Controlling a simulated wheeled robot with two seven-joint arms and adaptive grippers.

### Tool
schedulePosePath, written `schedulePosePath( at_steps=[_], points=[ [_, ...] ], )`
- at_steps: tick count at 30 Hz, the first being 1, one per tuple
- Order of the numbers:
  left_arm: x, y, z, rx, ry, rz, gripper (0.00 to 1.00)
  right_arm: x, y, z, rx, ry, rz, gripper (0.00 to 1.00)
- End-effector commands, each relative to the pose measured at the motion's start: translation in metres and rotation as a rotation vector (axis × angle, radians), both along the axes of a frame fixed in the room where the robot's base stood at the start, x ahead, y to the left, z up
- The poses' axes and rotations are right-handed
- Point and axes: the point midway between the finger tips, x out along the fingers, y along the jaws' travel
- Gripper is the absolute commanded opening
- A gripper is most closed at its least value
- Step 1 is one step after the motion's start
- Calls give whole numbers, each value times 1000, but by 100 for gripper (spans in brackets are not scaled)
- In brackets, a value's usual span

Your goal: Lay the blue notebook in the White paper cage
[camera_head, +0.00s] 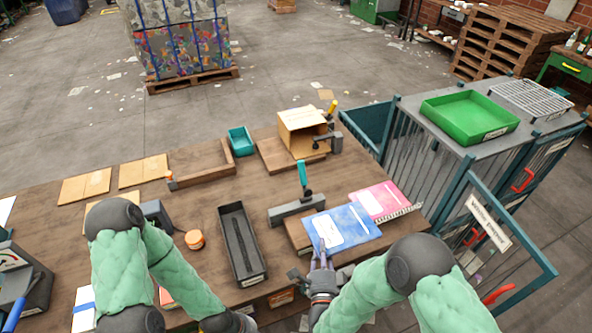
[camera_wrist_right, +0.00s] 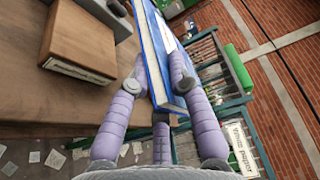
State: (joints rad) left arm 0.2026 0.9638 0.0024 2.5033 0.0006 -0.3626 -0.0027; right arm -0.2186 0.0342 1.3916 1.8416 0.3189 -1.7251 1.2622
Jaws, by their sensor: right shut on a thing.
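The blue notebook (camera_head: 350,228) has a white label and is at the right end of the wooden table, its near edge at my right gripper (camera_head: 322,262). In the right wrist view the purple fingers (camera_wrist_right: 158,95) close on the blue notebook (camera_wrist_right: 156,55) from both sides. I cannot tell whether it touches what is below. The White paper cage (camera_head: 488,222) is the teal barred cage at the right, with a white sign; part of it shows in the right wrist view (camera_wrist_right: 240,100). My left arm reaches down at the left, but its gripper is out of the picture.
A pink spiral notebook (camera_head: 384,200) lies beside the blue one. A dark narrow tray (camera_head: 262,278), a clamp (camera_head: 296,209), a cardboard box (camera_head: 301,128) and a teal bin (camera_head: 241,139) stand on the table. A green tray (camera_head: 430,103) sits on the grey top by the cages.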

Motion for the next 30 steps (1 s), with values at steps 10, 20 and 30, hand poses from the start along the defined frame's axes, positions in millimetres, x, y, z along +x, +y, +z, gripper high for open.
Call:
schedulePosePath(
  at_steps=[10,20,30],
  points=[
    [0,0,-6,0,0,0,0,12,-30,-24,6,5,27,0],
    [0,0,-12,0,0,0,0,15,-65,-51,3,3,81,0],
    [0,0,-13,0,0,0,0,13,-75,-58,-1,-2,103,0]
  ],
)
